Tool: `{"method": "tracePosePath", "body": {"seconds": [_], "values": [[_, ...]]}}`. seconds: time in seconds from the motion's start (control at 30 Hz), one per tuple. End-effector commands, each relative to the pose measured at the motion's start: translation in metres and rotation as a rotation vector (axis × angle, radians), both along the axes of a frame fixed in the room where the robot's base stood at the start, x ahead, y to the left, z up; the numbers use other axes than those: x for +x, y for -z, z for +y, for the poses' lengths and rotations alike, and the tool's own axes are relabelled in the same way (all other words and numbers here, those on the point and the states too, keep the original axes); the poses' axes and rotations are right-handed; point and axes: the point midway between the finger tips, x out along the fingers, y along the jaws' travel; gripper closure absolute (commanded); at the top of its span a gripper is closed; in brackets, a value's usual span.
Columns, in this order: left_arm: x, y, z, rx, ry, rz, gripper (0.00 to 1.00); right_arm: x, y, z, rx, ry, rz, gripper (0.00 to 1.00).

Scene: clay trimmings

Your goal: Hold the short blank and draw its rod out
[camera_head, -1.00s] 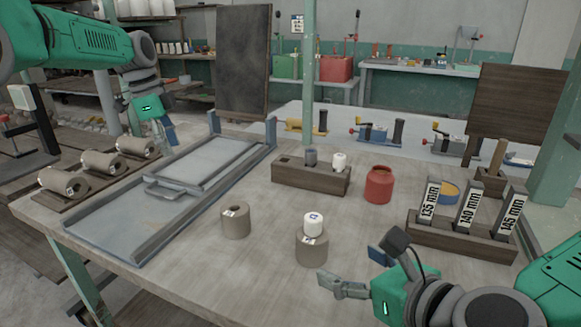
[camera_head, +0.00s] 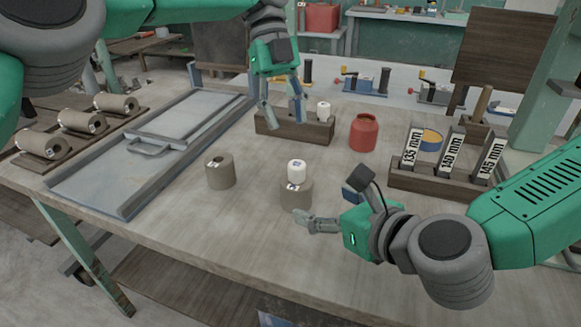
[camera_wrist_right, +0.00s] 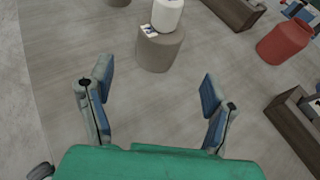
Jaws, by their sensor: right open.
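A short grey-brown clay blank (camera_head: 296,195) stands upright on the table, with a white rod (camera_head: 297,171) sticking up from its top. In the right wrist view the blank (camera_wrist_right: 160,52) and its rod (camera_wrist_right: 167,14) are just beyond the fingertips. My right gripper (camera_head: 326,207) is open and empty, beside the blank at its lower right and apart from it. Its spread fingers show in the wrist view (camera_wrist_right: 157,84). My left gripper (camera_head: 282,112) is open and empty, above the table in front of the wooden rod block, behind the blank. It partly hides that block.
Another clay blank (camera_head: 220,171) with an open hole stands to the left. The wooden block (camera_head: 318,133) holds a white rod. A red jar (camera_head: 363,132) and a gauge rack (camera_head: 440,180) stand right, a metal tray (camera_head: 90,185) left. The front table is clear.

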Motion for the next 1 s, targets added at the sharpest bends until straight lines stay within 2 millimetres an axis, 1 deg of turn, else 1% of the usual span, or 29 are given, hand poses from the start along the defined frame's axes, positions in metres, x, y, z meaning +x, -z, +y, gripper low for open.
{"method": "tracePosePath", "body": {"seconds": [0.1, 0.3, 0.53, 0.7, 1.0], "values": [[0.000, 0.000, 0.001, 0.000, -0.001, -0.001, 0.66, 0.018, 0.010, 0.013, -0.002, -0.001, 0.000, 0.27], [0.000, 0.000, 0.000, 0.002, -0.003, -0.001, 0.66, 0.048, 0.024, 0.034, -0.001, -0.002, -0.002, 0.27], [0.000, 0.000, -0.001, 0.002, -0.003, -0.001, 0.66, 0.075, 0.038, 0.051, 0.001, 0.000, -0.001, 0.27], [0.000, 0.000, -0.001, 0.003, -0.004, -0.002, 0.66, 0.085, 0.043, 0.058, 0.002, -0.001, 0.000, 0.27], [0.000, 0.000, 0.000, 0.003, -0.004, -0.002, 0.66, 0.087, 0.044, 0.059, 0.002, -0.001, 0.000, 0.27]]}}
